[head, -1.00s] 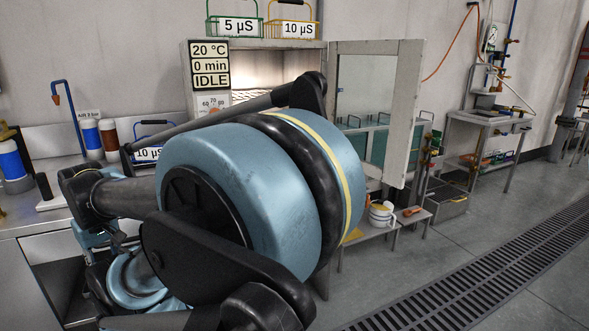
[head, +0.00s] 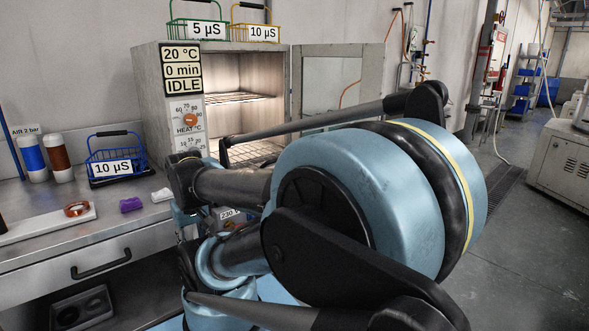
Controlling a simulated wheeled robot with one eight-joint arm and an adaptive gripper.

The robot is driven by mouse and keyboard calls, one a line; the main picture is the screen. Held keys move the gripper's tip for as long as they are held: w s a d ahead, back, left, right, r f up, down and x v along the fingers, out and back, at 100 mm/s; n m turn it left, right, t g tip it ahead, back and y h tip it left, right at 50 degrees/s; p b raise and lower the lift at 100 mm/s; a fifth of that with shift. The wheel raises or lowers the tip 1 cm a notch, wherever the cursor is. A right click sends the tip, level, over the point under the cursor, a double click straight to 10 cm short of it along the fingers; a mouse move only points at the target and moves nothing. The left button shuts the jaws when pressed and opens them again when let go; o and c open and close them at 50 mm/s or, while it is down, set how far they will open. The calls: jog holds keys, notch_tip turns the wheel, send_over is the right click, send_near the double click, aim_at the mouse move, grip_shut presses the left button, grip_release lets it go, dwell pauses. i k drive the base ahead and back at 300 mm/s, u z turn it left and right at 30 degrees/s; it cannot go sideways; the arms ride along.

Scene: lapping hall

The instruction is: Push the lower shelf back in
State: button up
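The oven (head: 183,62) stands on the bench with its door (head: 337,54) swung open to the right. Inside, the upper wire shelf (head: 240,97) lies level. The lower wire shelf (head: 258,152) shows only in part, between my dark arm rod and my arm link. Its front edge is hidden, so I cannot tell how far it stands out. My large blue arm joint and dark links fill the middle and lower right, in front of the oven's lower part. I cannot make out my gripper's fingertips.
A green basket (head: 197,29) and a yellow basket (head: 254,33) stand on the oven. A blue basket (head: 116,163), a purple piece (head: 131,204) and bottles (head: 30,158) are on the bench (head: 70,237). The floor at right (head: 530,240) is clear.

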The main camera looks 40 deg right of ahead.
aim_at(252, 155)
jog(key=z, duration=2.3)
jog(key=k, duration=1)
jog(key=u, duration=1)
jog(key=i, duration=1)
jog(key=z, duration=0.05)
